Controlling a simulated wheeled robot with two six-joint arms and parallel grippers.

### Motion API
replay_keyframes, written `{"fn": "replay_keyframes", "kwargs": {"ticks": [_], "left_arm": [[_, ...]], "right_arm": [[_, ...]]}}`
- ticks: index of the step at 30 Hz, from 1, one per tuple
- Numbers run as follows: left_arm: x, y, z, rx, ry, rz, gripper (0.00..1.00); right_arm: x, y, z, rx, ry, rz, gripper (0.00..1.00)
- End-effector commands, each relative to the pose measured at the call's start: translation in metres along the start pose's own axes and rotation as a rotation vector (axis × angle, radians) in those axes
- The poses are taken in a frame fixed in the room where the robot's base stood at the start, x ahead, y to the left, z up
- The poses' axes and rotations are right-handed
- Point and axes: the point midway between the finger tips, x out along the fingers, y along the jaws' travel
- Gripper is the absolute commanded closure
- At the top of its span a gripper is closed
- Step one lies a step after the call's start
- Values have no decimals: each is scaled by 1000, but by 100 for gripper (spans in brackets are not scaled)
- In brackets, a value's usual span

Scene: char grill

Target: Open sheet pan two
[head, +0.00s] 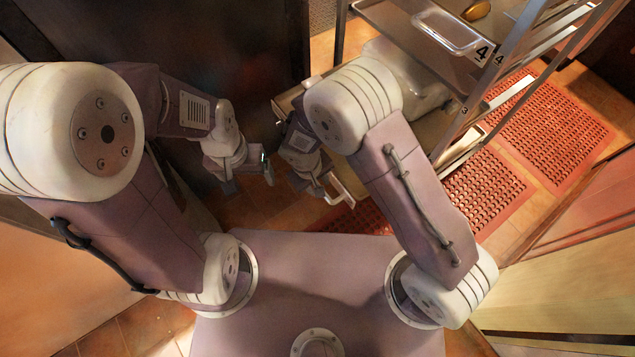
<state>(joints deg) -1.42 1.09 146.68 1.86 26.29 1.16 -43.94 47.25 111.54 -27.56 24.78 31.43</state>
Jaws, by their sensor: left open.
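A metal sheet pan rack (515,50) stands at the upper right, with number labels 4 and 3 on its near post. No label 2 shows, so I cannot tell sheet pan two for sure. A lower pan edge (290,98) shows left of my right arm, which hides most of that level. My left gripper (248,178) is open and empty, in front of the dark panel and left of the rack. My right gripper (322,184) is low in front of the rack, below that pan edge; its jaws are partly hidden and unclear.
The top pan (430,45) holds a metal tray (452,30) and a brown food item (476,10). Red perforated mats (550,130) lie on the tiled floor at right. A dark panel (220,50) stands close behind my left arm.

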Motion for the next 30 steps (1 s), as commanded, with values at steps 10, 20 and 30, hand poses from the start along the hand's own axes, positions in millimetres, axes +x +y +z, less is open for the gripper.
{"fn": "replay_keyframes", "kwargs": {"ticks": [10, 20, 30], "left_arm": [[-10, 0, -1, 0, 0, 0, 17], [-27, 0, -3, 0, 0, 0, 17], [-27, 0, -3, 0, 0, 0, 17]], "right_arm": [[-24, 1, 0, 0, 2, 0, 64], [-86, 0, 0, 0, 0, 0, 64], [-90, 0, 0, 0, -1, 0, 64]]}}
